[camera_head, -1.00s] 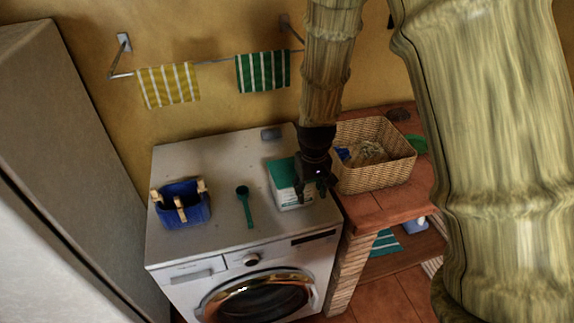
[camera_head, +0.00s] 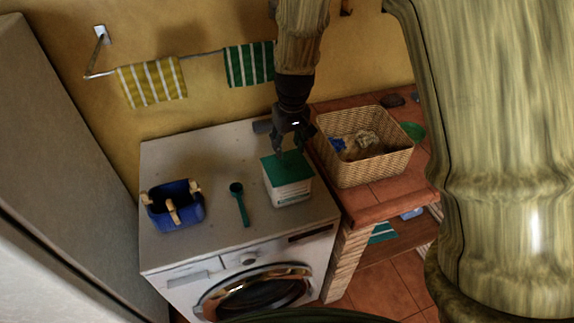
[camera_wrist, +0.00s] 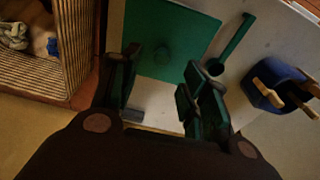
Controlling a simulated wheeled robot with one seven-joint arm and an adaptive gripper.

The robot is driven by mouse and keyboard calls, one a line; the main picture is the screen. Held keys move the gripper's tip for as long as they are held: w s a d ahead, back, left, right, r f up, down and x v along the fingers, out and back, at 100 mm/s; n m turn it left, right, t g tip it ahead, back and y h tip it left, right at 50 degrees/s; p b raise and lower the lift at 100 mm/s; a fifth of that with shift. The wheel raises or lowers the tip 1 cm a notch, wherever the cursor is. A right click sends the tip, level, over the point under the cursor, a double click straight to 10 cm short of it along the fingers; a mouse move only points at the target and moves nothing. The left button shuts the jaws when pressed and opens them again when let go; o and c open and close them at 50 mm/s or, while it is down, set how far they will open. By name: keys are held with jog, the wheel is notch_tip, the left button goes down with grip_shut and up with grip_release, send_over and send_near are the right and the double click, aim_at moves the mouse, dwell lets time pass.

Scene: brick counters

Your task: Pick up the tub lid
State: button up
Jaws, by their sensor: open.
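The tub lid (camera_head: 287,165) is a flat green square on top of a white tub (camera_head: 290,191), which stands at the right of the washing machine's top. My gripper (camera_head: 290,149) is just above the lid's back part, pointing down. In the wrist view its two dark green fingers (camera_wrist: 156,92) are spread apart with nothing between them. I cannot tell whether a fingertip touches the lid.
A green scoop (camera_head: 240,205) and a blue peg basket (camera_head: 175,207) lie left of the tub on the washing machine (camera_head: 215,160). A wicker basket (camera_head: 365,170) with cloth stands close on the right, on the brick counter (camera_head: 385,205).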

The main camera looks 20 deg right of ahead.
aim_at(287, 159)
jog(key=shift+s+f, duration=0.15)
jog(key=shift+f, duration=0.15)
jog(key=shift+w+a+f+p, duration=0.15)
jog(key=shift+f+p, duration=0.55)
jog(key=shift+f, duration=0.6)
jog(key=shift+w+d+f+p, duration=0.15)
jog(key=shift+f+p, duration=0.5)
jog(key=shift+f, duration=0.6)
jog(key=shift+a, duration=0.1)
grip_shut()
